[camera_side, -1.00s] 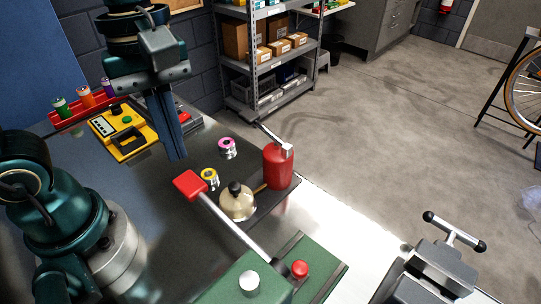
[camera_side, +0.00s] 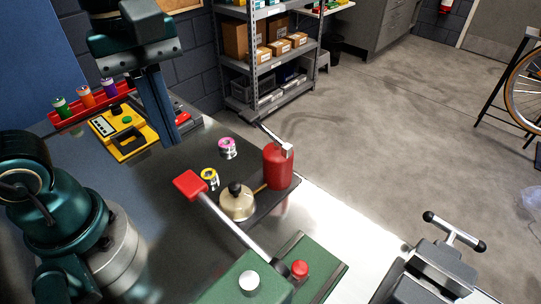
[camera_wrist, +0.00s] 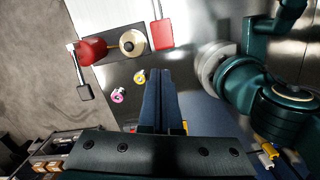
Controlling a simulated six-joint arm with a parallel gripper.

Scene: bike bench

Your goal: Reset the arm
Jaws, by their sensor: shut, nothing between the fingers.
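My gripper (camera_side: 176,140) is shut and empty, its two long dark blue fingers together and pointing down above the bench. It hangs above the dark bench top (camera_side: 165,195), between the yellow device (camera_side: 123,132) and the pink-ringed spool (camera_side: 227,147). In the wrist view the closed fingers (camera_wrist: 161,76) reach up the middle of the picture. The yellow-ringed spool (camera_wrist: 139,77) lies just left of the fingertips there, and the pink-ringed one (camera_wrist: 118,95) is further left.
A red canister (camera_side: 278,168) and a cream domed pot (camera_side: 237,203) stand near the bench's right edge. A red-ended lever (camera_side: 190,185) runs to a green machine (camera_side: 245,280). A red rack (camera_side: 92,105) holds several coloured bottles at the back left.

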